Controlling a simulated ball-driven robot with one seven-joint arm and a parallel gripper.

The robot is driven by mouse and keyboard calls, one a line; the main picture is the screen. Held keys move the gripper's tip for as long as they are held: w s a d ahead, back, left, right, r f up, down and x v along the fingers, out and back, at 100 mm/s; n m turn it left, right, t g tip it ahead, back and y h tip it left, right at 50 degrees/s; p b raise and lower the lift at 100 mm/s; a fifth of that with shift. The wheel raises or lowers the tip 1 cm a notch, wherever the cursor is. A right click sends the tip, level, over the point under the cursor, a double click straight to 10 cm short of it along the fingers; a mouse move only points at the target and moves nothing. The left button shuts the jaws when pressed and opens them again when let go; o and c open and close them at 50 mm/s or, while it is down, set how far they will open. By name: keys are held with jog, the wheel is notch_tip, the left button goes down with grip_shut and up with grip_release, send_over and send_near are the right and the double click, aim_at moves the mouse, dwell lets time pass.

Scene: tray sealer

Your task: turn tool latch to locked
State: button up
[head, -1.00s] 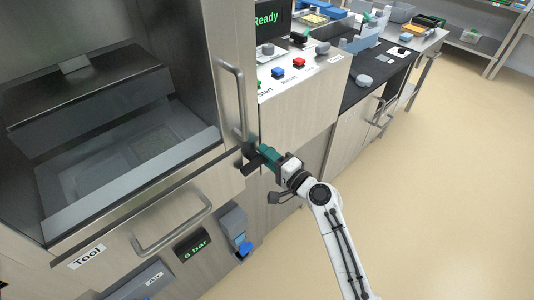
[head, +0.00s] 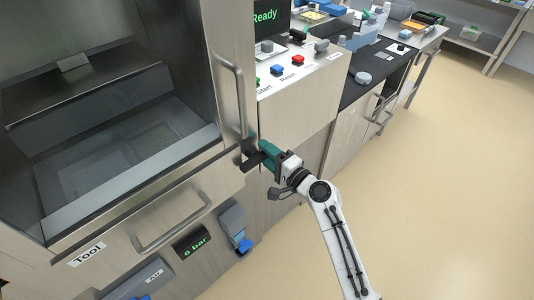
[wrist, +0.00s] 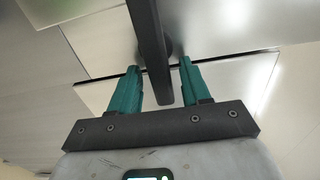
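The dark latch lever (head: 252,162) is on the machine front, just right of the drawer marked Tool (head: 110,240). In the wrist view the lever (wrist: 148,40) is a dark bar that comes down from the top and ends between my teal fingers. My gripper (head: 267,154) is at the lever from the right. In the wrist view my gripper (wrist: 160,75) is open, with a gap on both sides of the bar. The lever's pivot is partly hidden behind the bar. No lock marking can be read.
A vertical door handle (head: 233,98) stands just above my gripper. The drawer handle (head: 172,235) sticks out at the lower left. A pressure display (head: 191,243) and a unit with a blue knob (head: 245,246) are below. The floor at right is clear.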

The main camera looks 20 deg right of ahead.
jog(key=v, duration=1)
jog(key=shift+s+b, duration=0.4)
jog(key=shift+d, duration=0.1)
